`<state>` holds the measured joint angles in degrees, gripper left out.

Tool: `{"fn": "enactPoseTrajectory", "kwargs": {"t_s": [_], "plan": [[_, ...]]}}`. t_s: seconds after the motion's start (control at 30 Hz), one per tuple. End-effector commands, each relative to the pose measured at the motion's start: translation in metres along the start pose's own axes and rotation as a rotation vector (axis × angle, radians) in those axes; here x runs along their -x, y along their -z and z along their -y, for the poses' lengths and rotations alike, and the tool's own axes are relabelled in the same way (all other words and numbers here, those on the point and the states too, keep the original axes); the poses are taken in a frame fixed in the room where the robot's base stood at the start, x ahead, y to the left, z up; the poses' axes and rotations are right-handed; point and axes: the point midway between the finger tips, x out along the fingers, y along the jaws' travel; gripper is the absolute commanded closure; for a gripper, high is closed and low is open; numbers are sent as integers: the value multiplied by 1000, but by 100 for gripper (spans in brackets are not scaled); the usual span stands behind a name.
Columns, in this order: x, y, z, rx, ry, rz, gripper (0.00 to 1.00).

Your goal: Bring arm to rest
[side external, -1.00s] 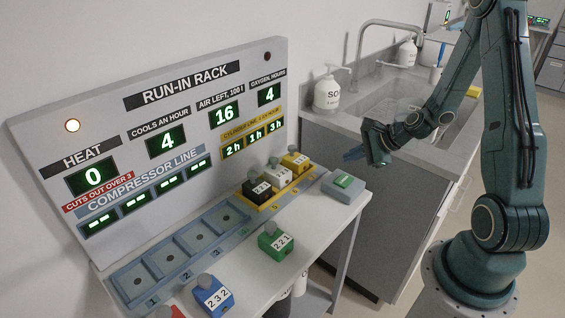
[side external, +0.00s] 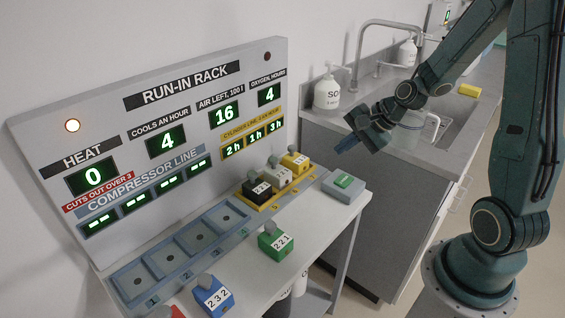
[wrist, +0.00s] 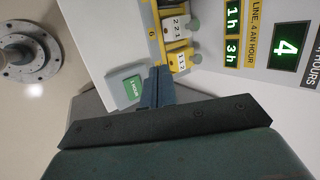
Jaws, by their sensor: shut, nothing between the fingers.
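My gripper (side external: 347,146) is shut and empty. In the side external view it hangs in the air above and beyond the right end of the bench, in front of the sink cabinet. In the wrist view my gripper (wrist: 154,88) shows as closed blue fingers, with the grey box with a green button (wrist: 128,88) beside them in the picture. That grey box (side external: 344,187) sits on the bench's right end, apart from the gripper.
The run-in rack panel (side external: 160,110) stands behind the bench. Black, white and yellow blocks (side external: 277,177) sit on the yellow line; the blue compressor bays (side external: 180,250) are empty. A green block (side external: 275,243) and a blue block (side external: 213,297) stand in front. A soap bottle (side external: 328,92) stands by the sink.

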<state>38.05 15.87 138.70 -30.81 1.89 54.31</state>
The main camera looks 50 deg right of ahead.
Motion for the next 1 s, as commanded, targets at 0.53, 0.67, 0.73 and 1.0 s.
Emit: {"fn": "enactPoseTrajectory", "kwargs": {"t_s": [0.53, 0.67, 0.73, 1.0], "plan": [[79, -84, 12, 711, -149, -22, 100], [99, -100, 8, 859, -177, -28, 100], [111, -108, 5, 934, -190, -32, 100], [155, -135, -11, 1207, -232, -42, 100]]}}
